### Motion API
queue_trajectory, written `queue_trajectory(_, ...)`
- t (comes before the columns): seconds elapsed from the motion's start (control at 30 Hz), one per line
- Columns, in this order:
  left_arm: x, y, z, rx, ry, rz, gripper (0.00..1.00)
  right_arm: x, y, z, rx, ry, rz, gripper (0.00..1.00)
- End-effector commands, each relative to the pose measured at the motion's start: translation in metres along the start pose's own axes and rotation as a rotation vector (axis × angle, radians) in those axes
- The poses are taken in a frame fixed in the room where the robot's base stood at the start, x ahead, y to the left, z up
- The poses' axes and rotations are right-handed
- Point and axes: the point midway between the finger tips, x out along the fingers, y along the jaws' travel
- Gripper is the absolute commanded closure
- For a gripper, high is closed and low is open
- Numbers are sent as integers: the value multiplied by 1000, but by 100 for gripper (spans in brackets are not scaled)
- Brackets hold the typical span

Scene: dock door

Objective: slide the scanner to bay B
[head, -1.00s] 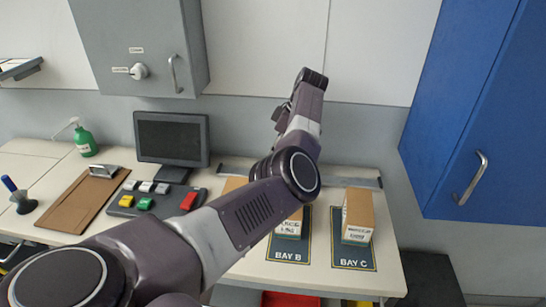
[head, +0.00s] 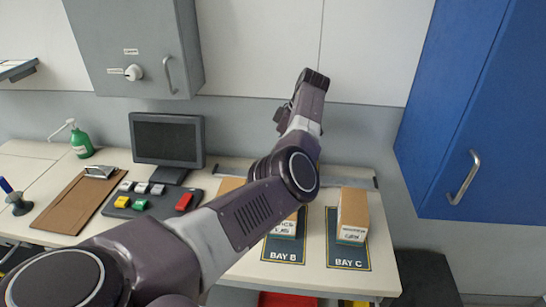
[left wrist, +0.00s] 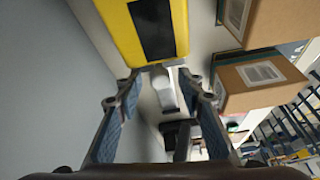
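In the left wrist view a yellow block with a black panel (left wrist: 150,28), which looks like the scanner, lies just beyond my left gripper (left wrist: 160,78). The gripper's two blue-padded fingers are apart. A pale piece (left wrist: 164,92) shows in the gap between them, with space on both sides; I cannot tell whether it belongs to the block. In the head view my left arm hides the scanner and most of the gripper. The bay B mat (head: 284,252) lies on the bench, partly behind my arm. My right gripper is not in view.
A rail (head: 350,178) runs along the back of the bench. Cardboard boxes stand at bay B (head: 285,228) and bay C (head: 353,212); another is mostly hidden behind my arm. A monitor (head: 167,138) and button panel (head: 150,203) stand left. A blue cabinet (head: 460,110) hangs right.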

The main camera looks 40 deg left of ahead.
Motion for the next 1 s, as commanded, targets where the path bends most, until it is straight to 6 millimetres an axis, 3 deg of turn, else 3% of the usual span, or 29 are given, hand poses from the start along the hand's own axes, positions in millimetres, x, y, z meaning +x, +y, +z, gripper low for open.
queue_trajectory(0.17, -12, 1, 0, 0, 0, 3, 64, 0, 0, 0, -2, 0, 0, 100)
queue_trajectory(0.6, -102, 0, 0, 2, 1, 1, 64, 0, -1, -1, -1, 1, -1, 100)
queue_trajectory(0.8, -117, 0, 0, 1, 0, 1, 64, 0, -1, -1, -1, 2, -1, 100)
queue_trajectory(1.0, -120, 0, 0, -1, 0, 0, 64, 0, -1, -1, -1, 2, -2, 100)
